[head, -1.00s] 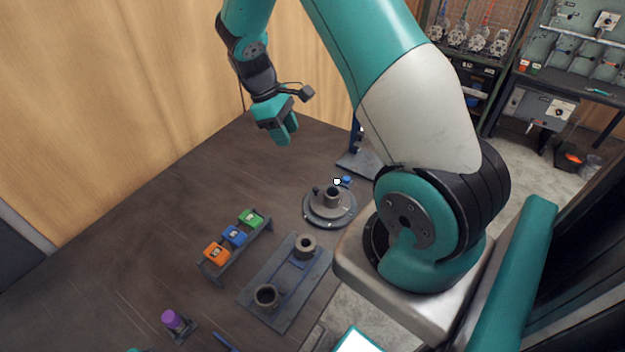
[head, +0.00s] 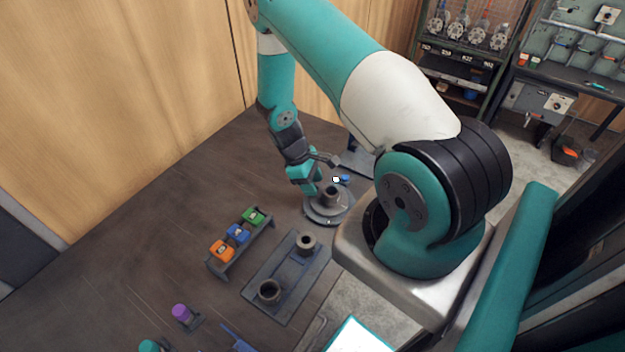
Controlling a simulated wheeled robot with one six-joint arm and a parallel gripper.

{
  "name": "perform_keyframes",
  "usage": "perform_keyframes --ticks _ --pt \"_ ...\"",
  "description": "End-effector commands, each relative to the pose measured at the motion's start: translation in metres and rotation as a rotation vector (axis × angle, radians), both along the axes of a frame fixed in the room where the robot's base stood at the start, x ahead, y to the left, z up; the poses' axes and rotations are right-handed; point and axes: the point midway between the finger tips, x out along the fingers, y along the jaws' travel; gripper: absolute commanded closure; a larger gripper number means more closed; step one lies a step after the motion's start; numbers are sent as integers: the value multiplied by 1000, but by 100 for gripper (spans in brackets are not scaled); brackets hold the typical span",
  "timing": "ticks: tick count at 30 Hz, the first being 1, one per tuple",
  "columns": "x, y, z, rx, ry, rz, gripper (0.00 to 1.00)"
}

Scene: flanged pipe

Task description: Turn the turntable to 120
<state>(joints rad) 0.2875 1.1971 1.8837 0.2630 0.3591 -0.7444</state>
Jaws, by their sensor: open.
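The turntable (head: 329,218) is a round grey disc on the dark table, right of the middle of the head view. A grey flanged pipe piece (head: 331,197) stands upright on it. A small blue part (head: 344,180) with a white marker beside it shows at its far side. My gripper (head: 310,187) is open and points down at the turntable's upper left edge, close to the pipe piece. I cannot tell whether it touches anything. The angle marks are too small to read.
A rack with green, blue and orange blocks (head: 237,234) stands left of the turntable. A dark tray (head: 258,269) with two ring-shaped parts lies in front. A purple-topped item (head: 181,312) is nearer. A dark stand (head: 357,158) rises behind. The table's left side is clear.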

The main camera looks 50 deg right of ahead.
Motion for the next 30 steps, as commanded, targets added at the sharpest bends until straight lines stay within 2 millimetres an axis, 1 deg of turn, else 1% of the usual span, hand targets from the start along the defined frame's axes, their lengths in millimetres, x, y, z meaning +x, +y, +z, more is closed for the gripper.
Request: perform_keyframes --ticks 9,15,23,30 --pt "-1 0 -3 0 -1 0 56" --pt "-1 0 -2 0 -1 0 100" --pt "-1 -1 -3 0 -1 -6 100" --pt "0 -3 -3 0 -1 -56 100"
